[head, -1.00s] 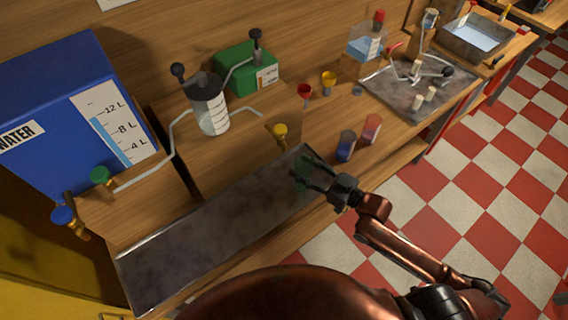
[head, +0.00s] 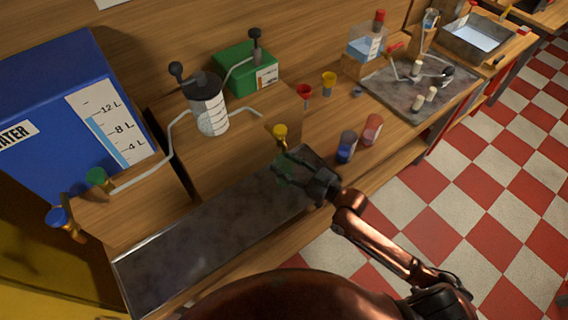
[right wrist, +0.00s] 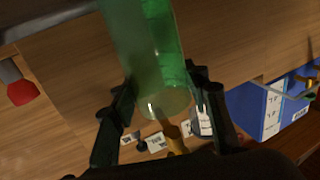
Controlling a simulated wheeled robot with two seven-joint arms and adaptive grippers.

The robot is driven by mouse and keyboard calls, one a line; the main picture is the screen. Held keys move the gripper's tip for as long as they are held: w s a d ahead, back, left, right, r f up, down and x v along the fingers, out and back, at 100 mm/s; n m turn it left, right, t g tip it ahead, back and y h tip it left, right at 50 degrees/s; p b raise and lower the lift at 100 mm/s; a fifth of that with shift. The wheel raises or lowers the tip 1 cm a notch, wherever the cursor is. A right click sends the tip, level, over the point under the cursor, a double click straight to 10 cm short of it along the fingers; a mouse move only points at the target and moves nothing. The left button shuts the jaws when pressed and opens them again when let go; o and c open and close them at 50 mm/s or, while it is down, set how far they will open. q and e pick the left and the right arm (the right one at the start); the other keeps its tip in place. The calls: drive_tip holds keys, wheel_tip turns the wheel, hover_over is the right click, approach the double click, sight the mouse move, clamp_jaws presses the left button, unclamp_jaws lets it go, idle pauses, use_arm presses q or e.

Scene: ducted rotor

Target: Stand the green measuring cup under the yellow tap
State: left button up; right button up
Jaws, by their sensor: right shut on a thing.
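The green measuring cup (right wrist: 145,50) is between the fingers of my right gripper (right wrist: 165,105) in the right wrist view, which is shut on it. In the head view the cup (head: 283,170) is a dim green shape partly hidden by the right gripper (head: 292,168). The yellow tap (head: 280,134) juts from the front of the wooden box, just above and beside the cup. Whether the cup touches the metal tray (head: 190,235) below is unclear. My left gripper is not in view.
A blue water tank (head: 70,110) with a green tap (head: 97,178) and a blue tap (head: 62,220) stands at left. A blue cup (head: 346,148) and a red cup (head: 371,130) stand right of the gripper. The tray's left part is clear.

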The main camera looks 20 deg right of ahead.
drive_tip(key=shift+f, duration=0.15)
drive_tip(key=o, duration=1.3)
drive_tip(key=shift+s+d, duration=0.1)
drive_tip(key=shift+s, duration=0.05)
drive_tip(key=v, duration=1.1)
drive_tip(key=shift+s+d, duration=0.25)
